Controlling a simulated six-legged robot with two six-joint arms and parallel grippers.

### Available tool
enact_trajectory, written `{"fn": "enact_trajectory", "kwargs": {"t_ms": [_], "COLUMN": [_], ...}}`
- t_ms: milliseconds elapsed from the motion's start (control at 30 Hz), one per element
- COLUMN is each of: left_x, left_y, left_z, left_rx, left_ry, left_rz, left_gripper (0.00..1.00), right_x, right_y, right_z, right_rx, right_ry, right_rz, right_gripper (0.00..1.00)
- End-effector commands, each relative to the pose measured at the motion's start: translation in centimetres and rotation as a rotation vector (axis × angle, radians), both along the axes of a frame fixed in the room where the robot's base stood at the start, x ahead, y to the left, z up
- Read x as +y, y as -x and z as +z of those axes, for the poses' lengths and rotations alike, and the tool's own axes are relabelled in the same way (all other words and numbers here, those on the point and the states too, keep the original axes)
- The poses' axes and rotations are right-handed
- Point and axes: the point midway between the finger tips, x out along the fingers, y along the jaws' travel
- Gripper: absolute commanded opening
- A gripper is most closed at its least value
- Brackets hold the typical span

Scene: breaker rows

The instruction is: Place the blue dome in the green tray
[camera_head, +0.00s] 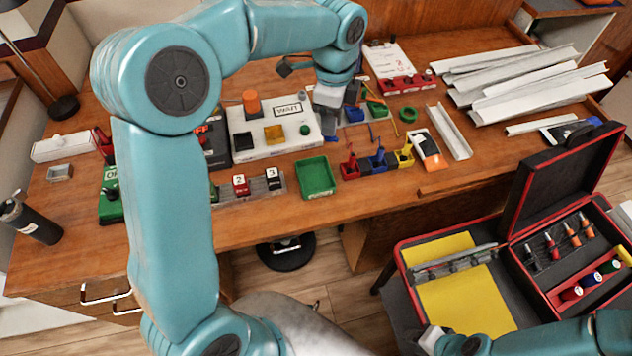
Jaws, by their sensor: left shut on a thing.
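The green tray (316,177) is a shallow rectangular tray near the bench's front edge, and it looks empty. My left gripper (328,121) points down at the right end of the white panel, behind the green tray and apart from it. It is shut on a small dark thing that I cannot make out. I cannot pick out the blue dome for certain; a small blue piece (354,114) shows just right of the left gripper. My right gripper (432,340) is at the bottom, near the yellow sheet's front edge; its fingers are unclear.
The white panel (275,148) carries an orange cylinder (251,102). Red, blue and yellow holders (378,162) stand right of the green tray. White channels (530,85) are piled at the back right. An open black case (560,185) stands front right.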

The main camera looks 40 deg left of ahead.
Motion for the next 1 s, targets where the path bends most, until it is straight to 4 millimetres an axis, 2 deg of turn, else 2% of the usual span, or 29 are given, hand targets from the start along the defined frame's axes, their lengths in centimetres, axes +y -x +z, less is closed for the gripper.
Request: {"fn": "enact_trajectory", "kwargs": {"t_ms": [33,200,300,467,567,900,1000], "left_x": [0.8,3.0,3.8,4.4,4.4,4.3,4.3], "left_y": [-0.1,-0.1,-0.2,-0.3,-0.3,-0.5,-0.6], "left_z": [-0.6,-0.7,-0.6,-1.1,-3.1,-12.9,-14.8], "left_rx": [-0.003,-0.004,-0.004,-0.002,0.002,0.003,0.0], "left_ry": [0.0,0.003,0.004,0.006,0.008,0.009,0.007], "left_rz": [-0.11,-0.479,-0.621,-0.727,-0.741,-0.738,-0.738], "left_gripper": [0.0,0.0,0.0,0.0,0.0,0.0,0.0], "right_x": [0.0,0.0,0.0,0.0,0.0,0.0,0.0], "right_y": [0.0,0.0,0.0,0.0,0.0,0.0,0.0], "right_z": [-1.0,-2.2,-2.6,-2.9,-3.1,-3.4,-3.4], "right_rx": [0.0,0.0,0.0,0.0,0.0,0.0,0.0], "right_ry": [0.0,0.0,0.0,0.0,0.0,0.0,0.0], "right_rz": [0.0,0.0,0.0,0.0,0.0,0.0,0.0], "right_gripper": [0.36,0.36,0.36,0.36,0.36,0.36,0.36]}}
